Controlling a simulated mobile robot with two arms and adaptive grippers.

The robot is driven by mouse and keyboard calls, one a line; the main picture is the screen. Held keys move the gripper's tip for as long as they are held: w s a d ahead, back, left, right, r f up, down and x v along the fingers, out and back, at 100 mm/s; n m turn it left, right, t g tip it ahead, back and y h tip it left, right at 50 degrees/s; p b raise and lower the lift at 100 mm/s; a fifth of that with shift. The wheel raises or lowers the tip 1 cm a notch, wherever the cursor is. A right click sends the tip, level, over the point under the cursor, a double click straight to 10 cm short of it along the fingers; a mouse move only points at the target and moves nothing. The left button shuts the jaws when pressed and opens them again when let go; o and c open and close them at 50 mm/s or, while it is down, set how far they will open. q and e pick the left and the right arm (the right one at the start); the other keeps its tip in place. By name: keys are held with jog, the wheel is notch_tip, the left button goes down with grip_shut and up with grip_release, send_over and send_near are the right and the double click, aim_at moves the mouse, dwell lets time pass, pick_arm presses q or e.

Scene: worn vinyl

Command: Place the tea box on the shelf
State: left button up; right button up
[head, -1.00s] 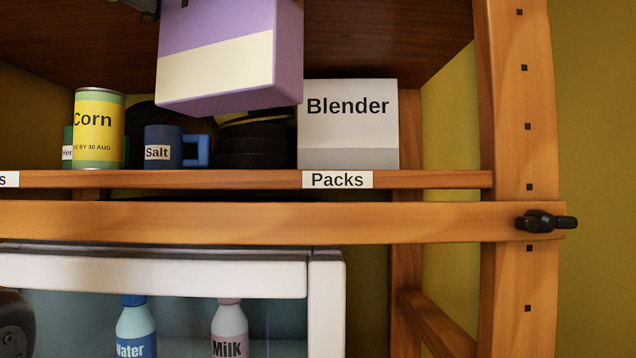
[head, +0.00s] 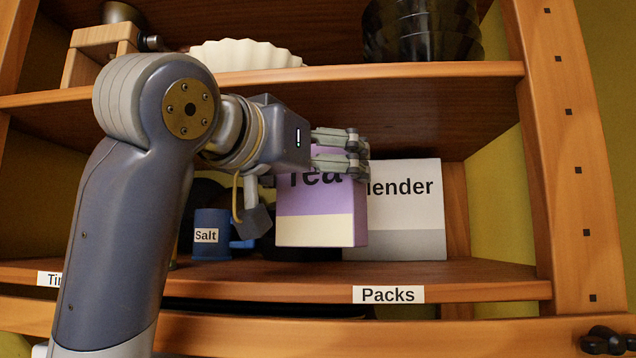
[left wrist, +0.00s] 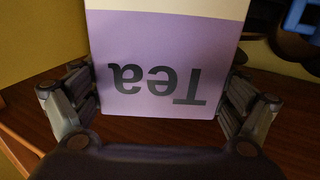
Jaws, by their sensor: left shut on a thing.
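The tea box (head: 318,215) is purple with a cream lower band and the word Tea. My left gripper (head: 342,152) is shut on its upper part and holds it upright, in front of the Blender box. In the left wrist view the tea box (left wrist: 160,60) sits between the two fingers of the left gripper (left wrist: 158,100), its lettering upside down. The shelf (head: 460,280) with the Packs label (head: 388,295) lies below it. I cannot tell whether the box's base touches the shelf. My right gripper is not in view.
The white Blender box (head: 408,205) stands directly behind and right of the tea box. A blue Salt mug (head: 210,235) stands to the left. The upper shelf (head: 400,72) holds a white fluted bowl (head: 245,54) and dark bowls (head: 420,30). A wooden post (head: 575,160) bounds the right.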

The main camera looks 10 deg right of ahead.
aim_at(312, 191)
pick_arm(q)
notch_tip(312, 191, down, 2)
jog(key=shift+f, duration=0.6)
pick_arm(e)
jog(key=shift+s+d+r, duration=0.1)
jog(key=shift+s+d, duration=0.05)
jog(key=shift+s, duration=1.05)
pick_arm(q)
jog(key=shift+f, duration=0.15)
jog(key=o, duration=1.4)
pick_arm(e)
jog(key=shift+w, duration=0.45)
